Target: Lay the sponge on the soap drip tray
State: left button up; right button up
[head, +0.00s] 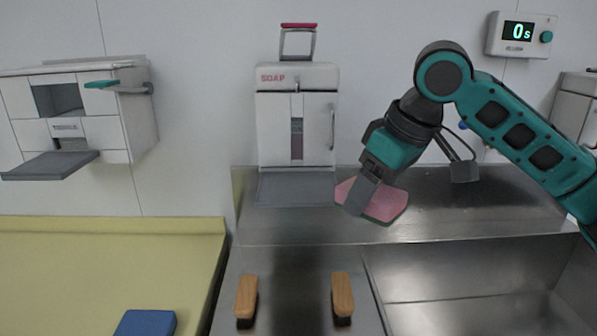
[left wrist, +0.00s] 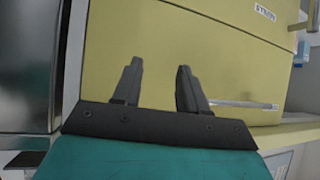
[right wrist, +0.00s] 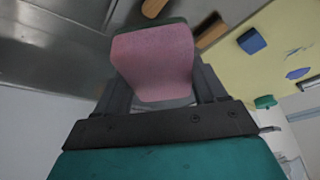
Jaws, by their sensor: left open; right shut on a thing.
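The pink sponge (head: 384,203) is held in my right gripper (head: 361,196) above the steel counter, to the right of the soap dispenser. In the right wrist view the sponge (right wrist: 154,62) sits between the two fingers, its pink face toward the camera and a dark layer at its far edge. The soap drip tray (head: 296,188) is a grey plate at the foot of the white soap dispenser (head: 297,125); nothing lies on it. My left gripper (left wrist: 160,88) is open and empty in front of a yellow cabinet front; it is outside the head view.
Two wooden-handled brushes (head: 246,297) (head: 342,294) lie at the front of the counter. A sink basin (head: 470,285) is at right. A blue block (head: 146,323) lies on the yellow surface (head: 100,260) at left. A white wall dispenser (head: 75,115) hangs at left.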

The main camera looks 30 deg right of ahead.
jog(key=p, duration=0.2)
send_over(293, 185)
jog(key=s+d, duration=0.1)
jog(key=s, duration=0.3)
jog(key=shift+d, duration=0.2)
jog(key=shift+w+a, duration=0.2)
jog(key=shift+w, duration=0.4)
jog(key=shift+w+a, duration=0.2)
jog(key=shift+w, duration=0.4)
jog(key=shift+x, duration=0.8)
jog(key=shift+s+d, duration=0.1)
jog(key=shift+f, duration=0.15)
jog(key=o, duration=1)
jog(key=v, duration=1.2)
